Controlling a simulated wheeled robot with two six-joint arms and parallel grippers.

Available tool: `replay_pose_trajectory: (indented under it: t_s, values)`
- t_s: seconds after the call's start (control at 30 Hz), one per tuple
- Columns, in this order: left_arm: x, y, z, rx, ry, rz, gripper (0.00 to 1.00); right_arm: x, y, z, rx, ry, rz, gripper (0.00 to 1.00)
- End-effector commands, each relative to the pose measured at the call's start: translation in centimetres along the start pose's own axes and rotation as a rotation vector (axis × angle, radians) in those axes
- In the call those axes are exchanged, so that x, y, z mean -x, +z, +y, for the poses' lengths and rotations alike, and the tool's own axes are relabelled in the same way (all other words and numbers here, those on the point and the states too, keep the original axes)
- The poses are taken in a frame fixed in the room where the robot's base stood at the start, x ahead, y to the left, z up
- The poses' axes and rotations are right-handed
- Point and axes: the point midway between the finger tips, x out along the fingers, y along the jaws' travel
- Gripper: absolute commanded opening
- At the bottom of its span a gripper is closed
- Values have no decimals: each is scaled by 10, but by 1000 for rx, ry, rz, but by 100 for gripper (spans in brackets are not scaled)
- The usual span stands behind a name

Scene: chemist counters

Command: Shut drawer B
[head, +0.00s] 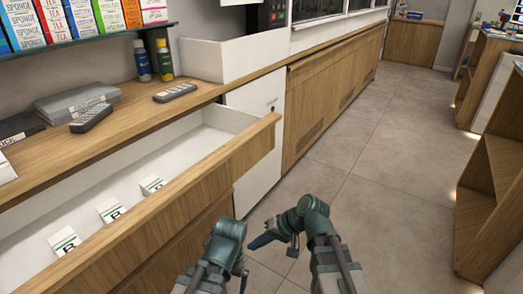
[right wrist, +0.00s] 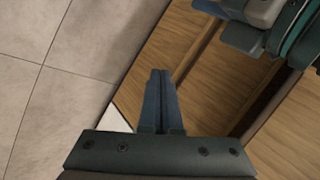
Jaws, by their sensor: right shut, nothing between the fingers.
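Drawer B (head: 222,160) is pulled out from the wooden counter on the left in the head view. Its white inside holds small white boxes marked B, one of them near the middle (head: 110,210). My right gripper (head: 256,243) is shut and empty, to the right of the drawer front and apart from it. Its closed fingers also show in the right wrist view (right wrist: 159,78), with wooden fronts behind them. My left gripper (head: 243,282) is low in the head view, beside the drawer front; its fingers are too unclear to tell open from shut.
The counter top (head: 190,98) carries a dark remote-like device (head: 175,92), another one (head: 91,118) and two bottles. A white panel (head: 262,125) and wooden cabinets (head: 330,88) continue beyond the drawer. Tiled floor (head: 390,150) is clear between the counter and a wooden shelf (head: 492,195) at right.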

Motion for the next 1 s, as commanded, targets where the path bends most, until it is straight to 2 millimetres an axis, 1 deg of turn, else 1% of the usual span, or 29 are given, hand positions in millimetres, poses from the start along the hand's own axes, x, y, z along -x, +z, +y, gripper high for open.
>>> replay_pose_trajectory:
  t_s: [0.03,0.07,0.17,0.2,0.27,0.3,0.4,0.5,0.6,0.7,0.87,1.0]
  values:
    - [4,0,0,1,0,0,100,12,-13,-4,-31,-56,36,0]
    - [5,0,-1,1,-1,0,100,19,-21,-8,-51,-98,59,0]
    - [11,1,-1,2,-1,-1,100,52,-52,-19,-124,-257,154,0]
    - [13,1,-2,2,-1,-1,100,70,-66,-23,-157,-329,201,0]
    - [16,1,-2,3,-2,-1,100,99,-87,-27,-203,-437,270,0]
    - [18,1,-2,3,-2,-1,100,118,-98,-28,-231,-503,314,0]
    - [22,2,-3,4,-3,-1,100,161,-121,-28,-285,-639,405,0]
    - [23,2,-3,5,-3,-2,100,192,-134,-25,-319,-732,467,0]
    - [24,2,-3,5,-3,-2,100,208,-140,-24,-335,-781,499,0]
    - [24,2,-3,5,-3,-2,100,214,-142,-23,-341,-798,510,0]
    - [24,2,-3,5,-3,-2,100,210,-145,-26,-340,-798,508,0]
    - [24,2,-3,5,-3,-2,100,198,-156,-38,-339,-798,505,0]
